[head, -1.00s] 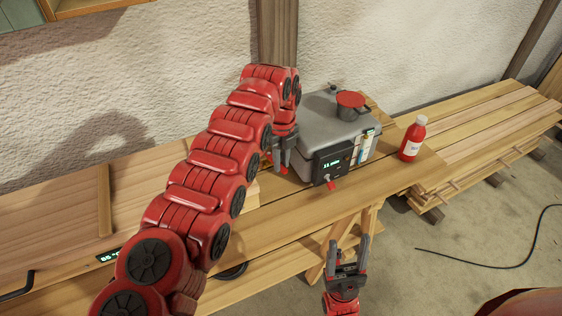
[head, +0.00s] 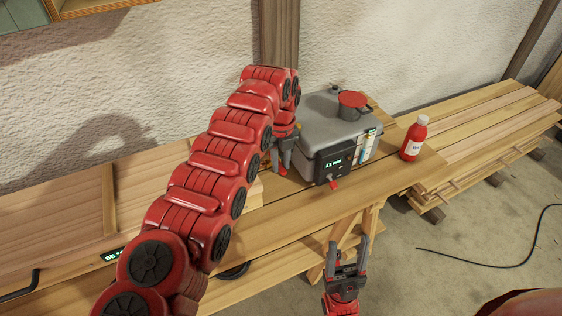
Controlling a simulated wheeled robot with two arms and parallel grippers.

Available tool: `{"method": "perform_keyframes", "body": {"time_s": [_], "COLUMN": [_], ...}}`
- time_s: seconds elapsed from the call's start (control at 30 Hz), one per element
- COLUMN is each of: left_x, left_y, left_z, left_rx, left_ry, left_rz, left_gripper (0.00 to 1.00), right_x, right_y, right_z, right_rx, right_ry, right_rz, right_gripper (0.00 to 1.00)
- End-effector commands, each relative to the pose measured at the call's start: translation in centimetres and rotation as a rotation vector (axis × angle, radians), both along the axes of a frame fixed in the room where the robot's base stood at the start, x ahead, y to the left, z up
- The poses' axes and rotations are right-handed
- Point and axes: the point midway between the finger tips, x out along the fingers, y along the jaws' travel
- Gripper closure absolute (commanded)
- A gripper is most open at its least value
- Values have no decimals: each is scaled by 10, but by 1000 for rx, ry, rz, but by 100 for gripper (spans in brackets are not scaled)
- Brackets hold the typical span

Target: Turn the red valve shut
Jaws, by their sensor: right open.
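A grey box-shaped unit (head: 308,136) with a dark display panel (head: 334,160) stands on the wooden bench. A small red valve handle (head: 334,184) sticks out below the panel at its front. A larger round red cap (head: 352,99) sits on top of the unit. My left gripper (head: 281,170) points down just left of the unit, apart from the red handle; its finger gap is unclear from this angle. My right gripper (head: 348,243) is open and empty, low in front of the bench, below the unit.
A red bottle (head: 413,140) with a white cap stands right of the unit. Stacked planks (head: 480,130) lie at the right. A long wooden box (head: 60,210) lies at the left. A black cable (head: 490,263) lies on the floor.

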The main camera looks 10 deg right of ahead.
Motion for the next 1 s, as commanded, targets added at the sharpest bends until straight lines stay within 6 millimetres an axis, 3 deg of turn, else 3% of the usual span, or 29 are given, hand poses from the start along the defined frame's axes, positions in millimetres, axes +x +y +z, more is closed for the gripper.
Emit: {"method": "perform_keyframes", "body": {"time_s": [0.03,0.1,0.13,0.47,0.7,0.8,1.0], "left_x": [0,0,0,0,0,1,0], "left_y": [0,0,0,0,-3,-1,0], "left_z": [0,0,0,2,31,65,104], "left_rx": [0,0,0,-1,-4,-3,0], "left_ry": [0,0,0,-1,-5,-5,-1], "left_rz": [0,1,1,1,-1,0,1], "left_gripper": [62,49,48,48,48,48,48], "right_x": [0,0,0,0,0,0,0], "right_y": [0,0,0,0,0,0,0], "right_z": [0,0,0,-1,-7,29,69], "right_rx": [0,0,0,0,0,0,0], "right_ry": [0,0,0,0,0,0,0], "right_rz": [0,0,0,0,0,0,0], "right_gripper": [40,40,40,40,40,40,40]}}
